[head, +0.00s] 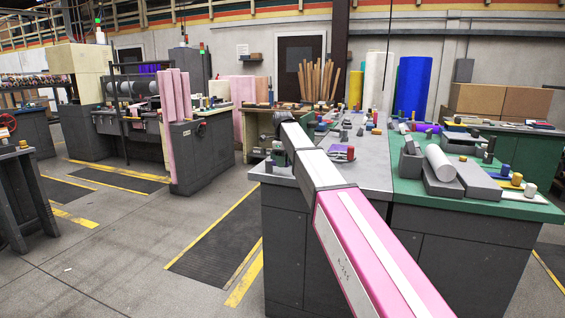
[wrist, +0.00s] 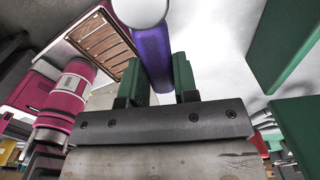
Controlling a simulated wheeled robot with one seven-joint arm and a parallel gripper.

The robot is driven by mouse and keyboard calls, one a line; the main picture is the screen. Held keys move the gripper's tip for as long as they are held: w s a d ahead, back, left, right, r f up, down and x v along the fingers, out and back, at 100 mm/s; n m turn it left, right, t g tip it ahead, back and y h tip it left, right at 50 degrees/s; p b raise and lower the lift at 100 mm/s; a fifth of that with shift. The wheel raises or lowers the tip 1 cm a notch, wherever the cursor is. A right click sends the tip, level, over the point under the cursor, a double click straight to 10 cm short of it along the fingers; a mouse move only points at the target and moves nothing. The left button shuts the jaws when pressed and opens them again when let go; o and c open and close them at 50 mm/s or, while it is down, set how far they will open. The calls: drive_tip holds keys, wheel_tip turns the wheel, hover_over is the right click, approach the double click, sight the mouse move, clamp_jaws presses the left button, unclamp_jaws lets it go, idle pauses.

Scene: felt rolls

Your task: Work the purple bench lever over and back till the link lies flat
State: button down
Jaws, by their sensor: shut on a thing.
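The purple lever (wrist: 152,62) shows in the wrist view as a purple bar with a white rounded end at the top of the picture. My gripper (wrist: 160,78) has its two green fingers on either side of this bar and is shut on it. In the head view my pink and grey arm reaches over the near left corner of the grey bench (head: 375,172). My fingers and the held lever cannot be made out there. A small purple piece (head: 341,152) lies on the bench just right of my arm. I cannot pick out the link or tell its angle.
A green-topped bench (head: 520,206) adjoins at the right, with a white roll (head: 439,162) on grey blocks and several small knobs. A machine with pink rolls (head: 176,95) stands at the left. Floor between them is open, with a dark mat (head: 215,245).

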drive_tip(key=c, duration=0.9)
unclamp_jaws()
wheel_tip(320, 180, up, 11)
drive_tip(key=shift+f, duration=0.1)
